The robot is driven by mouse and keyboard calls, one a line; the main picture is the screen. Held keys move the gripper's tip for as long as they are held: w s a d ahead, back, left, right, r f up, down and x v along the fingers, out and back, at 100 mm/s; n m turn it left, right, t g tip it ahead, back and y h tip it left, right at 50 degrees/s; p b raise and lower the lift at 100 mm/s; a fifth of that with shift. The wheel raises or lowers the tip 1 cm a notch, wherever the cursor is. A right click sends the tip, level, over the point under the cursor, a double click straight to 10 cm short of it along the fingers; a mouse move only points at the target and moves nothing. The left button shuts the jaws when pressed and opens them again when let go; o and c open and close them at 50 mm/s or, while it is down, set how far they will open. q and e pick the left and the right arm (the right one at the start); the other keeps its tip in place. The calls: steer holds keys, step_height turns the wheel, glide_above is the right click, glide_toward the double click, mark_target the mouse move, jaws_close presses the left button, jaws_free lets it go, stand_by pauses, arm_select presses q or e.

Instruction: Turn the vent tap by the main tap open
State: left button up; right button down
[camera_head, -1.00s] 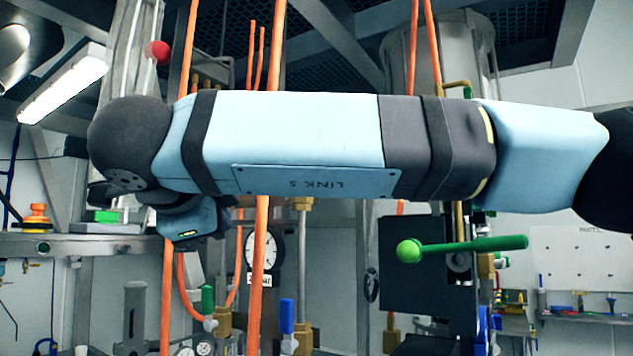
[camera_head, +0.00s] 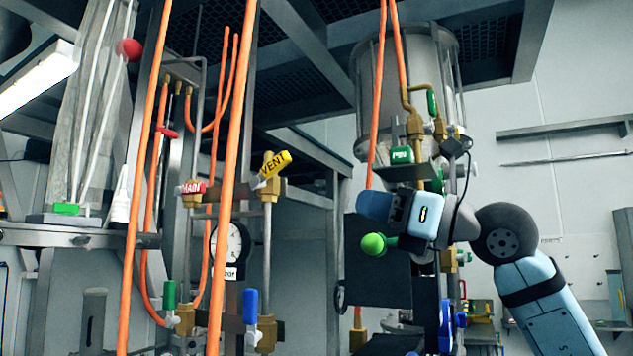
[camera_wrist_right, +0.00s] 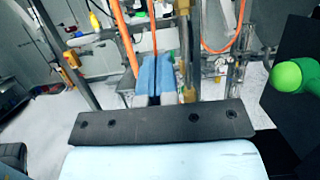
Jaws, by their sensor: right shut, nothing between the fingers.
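The vent tap (camera_head: 272,164) has a yellow handle marked VENT on a brass valve atop a vertical pipe. Its handle tilts up to the right. The main tap (camera_head: 192,188), with a red and white handle marked MAIN, is to its left, its handle roughly level. My right gripper (camera_head: 372,205) is to the right of the vent tap and lower, apart from it, its fingers pointing left. In the right wrist view its blue fingers (camera_wrist_right: 155,75) are together with nothing between them. My left gripper is out of view.
A green ball-ended lever (camera_head: 373,244) and a dark panel (camera_head: 378,275) are just below my right gripper. Orange hoses (camera_head: 232,150) run between the two taps. Green (camera_head: 169,295) and blue (camera_head: 250,305) handled valves and a round gauge (camera_head: 232,245) are lower down.

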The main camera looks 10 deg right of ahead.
steer(key=p, duration=0.3)
glide_toward(290, 160)
steer(key=w+a+f, duration=0.2)
steer(key=w+a, duration=0.1)
steer(key=a, duration=0.1)
steer(key=a+r, duration=0.1)
steer(key=w+a+r+p, duration=0.1)
steer(key=shift+w+r, duration=0.15)
steer(key=shift+r, duration=0.2)
steer(key=shift+w+r, duration=0.1)
steer(key=shift+r, duration=0.2)
steer(key=shift+a+r, duration=0.15)
steer(key=shift+r, duration=0.45)
steer(key=shift+w, duration=0.1)
